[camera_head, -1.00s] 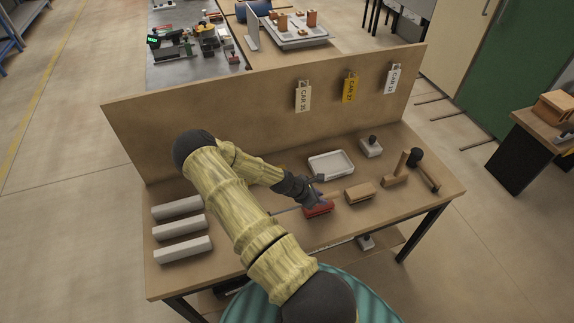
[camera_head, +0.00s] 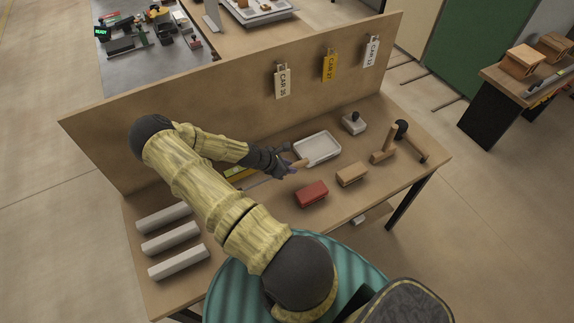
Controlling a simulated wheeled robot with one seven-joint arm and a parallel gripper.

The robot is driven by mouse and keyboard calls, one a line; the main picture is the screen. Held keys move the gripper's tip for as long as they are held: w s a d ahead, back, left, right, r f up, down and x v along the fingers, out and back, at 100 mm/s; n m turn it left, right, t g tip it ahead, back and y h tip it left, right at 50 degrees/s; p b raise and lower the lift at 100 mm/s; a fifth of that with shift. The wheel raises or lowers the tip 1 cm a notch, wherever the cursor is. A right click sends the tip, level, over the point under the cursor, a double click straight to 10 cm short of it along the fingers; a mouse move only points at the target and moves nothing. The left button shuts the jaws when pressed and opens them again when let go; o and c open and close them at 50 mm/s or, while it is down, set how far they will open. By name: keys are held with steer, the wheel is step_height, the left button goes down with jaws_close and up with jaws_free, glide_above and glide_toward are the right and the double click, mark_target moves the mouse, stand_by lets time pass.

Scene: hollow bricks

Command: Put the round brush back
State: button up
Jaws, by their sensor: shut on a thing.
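My gripper (camera_head: 287,166) is shut on what looks like the round brush, above the bench between the white tray and the red block. A tan wooden handle (camera_head: 300,164) sticks out to the right of the fingers. A thin grey rod (camera_head: 257,184) runs from the fingers to the lower left and passes behind my arm. The brush's bristle end is hidden. I cannot tell how high the brush is above the bench (camera_head: 270,210).
A white tray (camera_head: 318,149) lies behind the gripper, a red block (camera_head: 312,194) in front. Several pale bars (camera_head: 170,238) lie left. A back panel (camera_head: 220,100) bounds the bench.

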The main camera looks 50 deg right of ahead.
steer(key=shift+f, duration=0.1)
steer(key=shift+f+b, duration=2.8)
steer(key=shift+f, duration=0.9)
steer(key=o, duration=0.9)
steer(key=shift+o, duration=0.2)
steer(key=shift+w+a, duration=0.1)
steer(key=b+v, duration=0.3)
steer(key=v, duration=1.4)
steer(key=shift+r, duration=0.2)
